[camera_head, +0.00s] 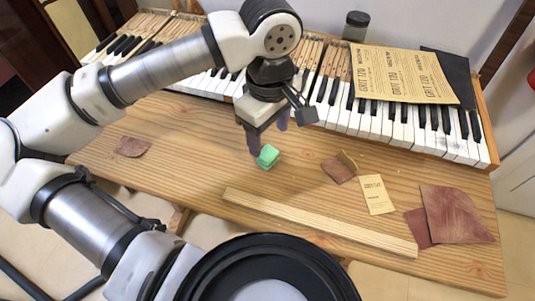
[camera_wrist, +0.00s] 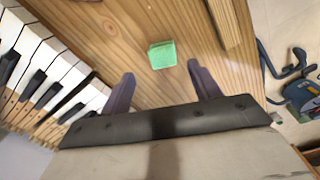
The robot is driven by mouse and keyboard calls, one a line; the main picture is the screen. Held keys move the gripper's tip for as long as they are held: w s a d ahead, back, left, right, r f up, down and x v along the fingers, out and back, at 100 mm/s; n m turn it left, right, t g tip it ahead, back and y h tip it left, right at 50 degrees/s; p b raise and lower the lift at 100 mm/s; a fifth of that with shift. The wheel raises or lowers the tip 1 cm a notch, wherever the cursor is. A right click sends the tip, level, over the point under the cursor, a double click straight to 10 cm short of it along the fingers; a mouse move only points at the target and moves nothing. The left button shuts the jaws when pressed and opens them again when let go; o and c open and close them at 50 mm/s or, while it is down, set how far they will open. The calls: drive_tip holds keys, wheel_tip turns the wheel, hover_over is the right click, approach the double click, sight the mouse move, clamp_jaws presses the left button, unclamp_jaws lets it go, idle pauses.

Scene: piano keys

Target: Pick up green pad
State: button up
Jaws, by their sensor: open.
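The green pad (camera_head: 267,157) is a small mint-green block lying on the wooden table, near the middle in the head view. In the wrist view the green pad (camera_wrist: 162,54) lies just beyond the fingertips, roughly centred between them. My gripper (camera_head: 268,137) points down above and slightly behind the pad, with its purple-grey fingers apart. In the wrist view my gripper (camera_wrist: 158,78) is open and nothing is between its fingers.
Piano keys (camera_head: 400,130) run along the table's back, with sandpaper sheets (camera_head: 400,73) and a jar (camera_head: 356,25) there. A wooden strip (camera_head: 320,222) lies in front of the pad. Reddish-brown scraps (camera_head: 455,213) and a yellow card (camera_head: 376,194) lie right; another scrap (camera_head: 132,147) lies left.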

sight(269, 154)
drive_tip(key=f, duration=0.5)
drive_tip(key=shift+s+f+p, duration=0.3)
drive_tip(key=shift+s+f, duration=0.05)
drive_tip(key=c, duration=1.1)
wheel_tip(269, 154, up, 20)
drive_tip(key=shift+r, duration=0.1)
